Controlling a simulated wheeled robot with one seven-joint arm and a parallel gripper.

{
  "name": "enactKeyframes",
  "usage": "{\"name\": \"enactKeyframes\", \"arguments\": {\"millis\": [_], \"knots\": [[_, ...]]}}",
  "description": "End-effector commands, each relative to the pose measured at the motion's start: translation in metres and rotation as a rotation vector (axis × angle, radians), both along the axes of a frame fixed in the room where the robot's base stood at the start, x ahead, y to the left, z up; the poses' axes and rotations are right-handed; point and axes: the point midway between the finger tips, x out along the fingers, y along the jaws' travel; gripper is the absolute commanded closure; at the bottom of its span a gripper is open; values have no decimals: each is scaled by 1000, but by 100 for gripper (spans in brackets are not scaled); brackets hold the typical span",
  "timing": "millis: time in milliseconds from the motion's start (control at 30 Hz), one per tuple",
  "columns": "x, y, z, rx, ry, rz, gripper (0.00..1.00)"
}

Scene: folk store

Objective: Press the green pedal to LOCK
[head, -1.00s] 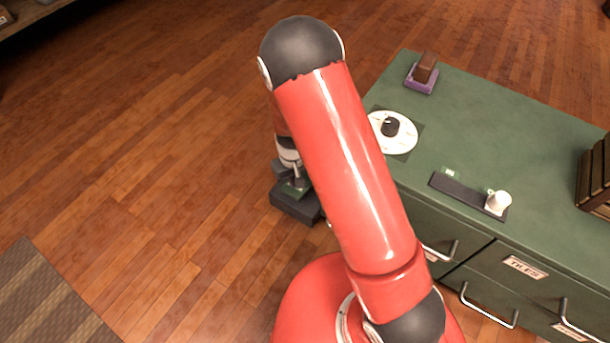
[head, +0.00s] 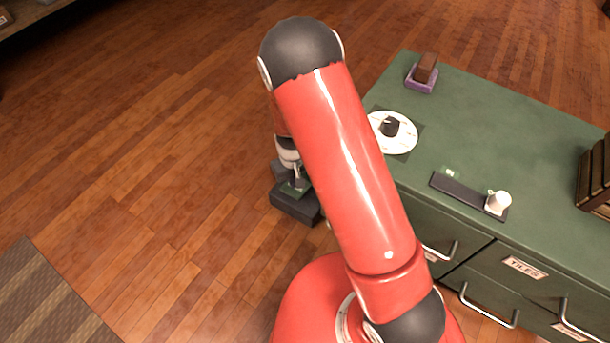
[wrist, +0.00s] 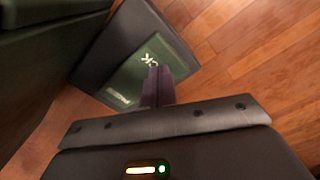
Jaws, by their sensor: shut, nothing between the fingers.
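The green pedal (wrist: 128,85) sits on a dark base on the floor beside the cabinet. In the wrist view its top carries white lettering, partly covered by my fingers; the letters "CK" can be read. In the head view the pedal (head: 294,188) is partly hidden by my arm. My gripper (wrist: 158,72) is shut and empty, with its fingertips over the pedal's lettering. It also shows in the head view (head: 298,184), at the pedal. I cannot tell for certain whether the fingertips touch the pedal or how far it is pressed.
A green cabinet (head: 480,120) stands right of the pedal, bearing a white dial (head: 404,138), a dark slider strip with a white knob (head: 498,200) and a brown block on a purple base (head: 424,72). The wooden floor left of the pedal is clear. A rug (head: 45,300) lies at lower left.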

Motion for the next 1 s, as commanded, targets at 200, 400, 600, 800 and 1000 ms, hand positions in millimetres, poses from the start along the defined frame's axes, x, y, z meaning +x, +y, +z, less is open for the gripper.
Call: {"name": "enactKeyframes", "arguments": {"millis": [200, 400, 600, 800, 1000], "knots": [[0, 0, -8, 0, 1, 0, 100], [0, 0, -15, 0, 0, 1, 100], [0, 0, -22, 0, 0, 0, 100], [0, -1, -27, -1, -1, -1, 100], [0, 0, -27, 0, 0, 0, 100]]}}
